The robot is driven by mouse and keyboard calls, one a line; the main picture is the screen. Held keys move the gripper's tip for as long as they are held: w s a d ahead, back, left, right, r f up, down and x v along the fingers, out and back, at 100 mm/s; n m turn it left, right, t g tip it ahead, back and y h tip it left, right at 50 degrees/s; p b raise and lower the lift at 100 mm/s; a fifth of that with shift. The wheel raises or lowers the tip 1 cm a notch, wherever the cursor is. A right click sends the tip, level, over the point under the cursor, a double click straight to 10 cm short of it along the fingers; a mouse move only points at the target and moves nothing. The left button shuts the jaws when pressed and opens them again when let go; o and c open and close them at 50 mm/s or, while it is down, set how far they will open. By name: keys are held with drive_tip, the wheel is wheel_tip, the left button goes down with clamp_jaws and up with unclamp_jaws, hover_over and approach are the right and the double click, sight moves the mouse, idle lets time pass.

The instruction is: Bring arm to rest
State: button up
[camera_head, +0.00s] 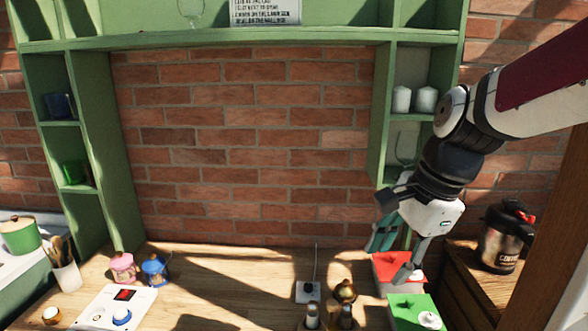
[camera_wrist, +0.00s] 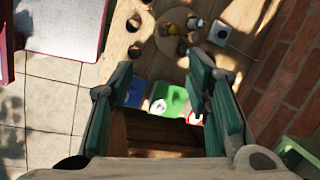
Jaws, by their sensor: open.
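My gripper (camera_head: 394,252) hangs from my arm at the right of the head view, pointing down over the table's right end. Its teal-padded fingers are apart. In the wrist view my gripper (camera_wrist: 165,85) shows both fingers spread with nothing between them. A red box (camera_head: 394,268) and a green box (camera_head: 408,315) with a star mark stand below it in the head view. In the wrist view the green box (camera_wrist: 176,105) is seen beyond the fingertips, next to a blue box (camera_wrist: 137,93). Whether a finger touches the red box cannot be told.
A wooden table (camera_head: 235,290) holds a pink jar (camera_head: 122,267), a blue jar (camera_head: 154,268), a white panel (camera_head: 112,308) and a socket (camera_head: 308,291). A coffee pot (camera_head: 503,238) stands right of my gripper. Green shelving (camera_head: 105,150) frames the brick wall. The table's middle is mostly clear.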

drive_tip(key=s+d+r+n+t+h, duration=0.1)
drive_tip(key=s+n, duration=0.6)
drive_tip(key=s+d+r+n+t+h, duration=0.1)
drive_tip(key=s+d+n+t, duration=0.1)
drive_tip(key=s+n, duration=0.5)
drive_tip(key=shift+s+r+h, duration=0.3)
drive_tip(key=shift+r, duration=0.05)
drive_tip(key=shift+d, duration=0.1)
drive_tip(key=shift+c, duration=0.5)
